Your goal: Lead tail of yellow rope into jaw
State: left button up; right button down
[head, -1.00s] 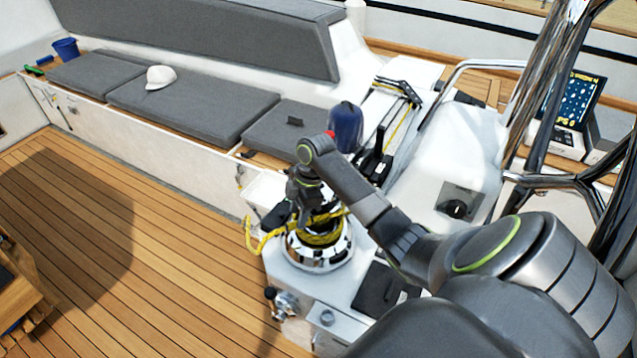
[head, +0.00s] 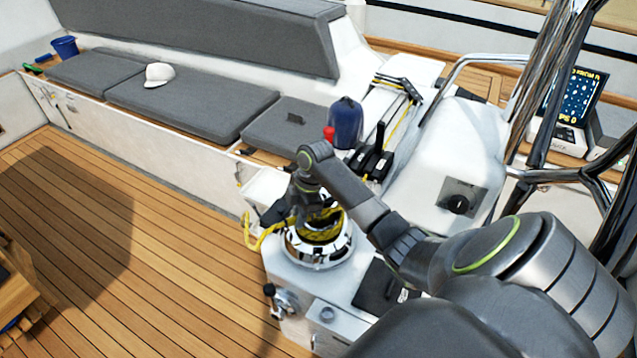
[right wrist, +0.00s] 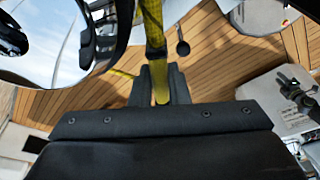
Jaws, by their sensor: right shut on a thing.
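The yellow rope (head: 262,240) is wound around the drum of the chrome winch (head: 318,257). A length of it leads off left from the winch and hangs over the edge of the white console. My right gripper (head: 299,213) points down at the left side of the winch top, close to the drum. In the right wrist view, my right gripper (right wrist: 160,90) is shut on the yellow rope (right wrist: 155,35), which runs between its fingers. The winch's chrome (right wrist: 70,45) fills the upper left there. The jaw is hidden behind my gripper and wrist. My left gripper is not in view.
A dark blue bag-like object (head: 346,123) and black levers (head: 374,155) stand behind my right forearm. A winch handle socket or knob (head: 287,303) sticks out at the console's front. Grey cushions (head: 195,105) line the bench.

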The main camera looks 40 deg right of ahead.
jog(key=w+m, duration=0.1)
jog(key=w+m+p, duration=0.1)
jog(key=shift+w+a+m+t, duration=0.25)
jog(key=shift+a+m+t, duration=0.05)
jog(key=shift+a, duration=0.1)
jog(key=w+m+p, duration=0.1)
jog(key=w+m, duration=0.1)
jog(key=shift+w+a+m+t+h, duration=0.15)
jog(key=shift+w+m+t+h, duration=0.15)
jog(key=shift+w, duration=0.05)
dwell(0.4)
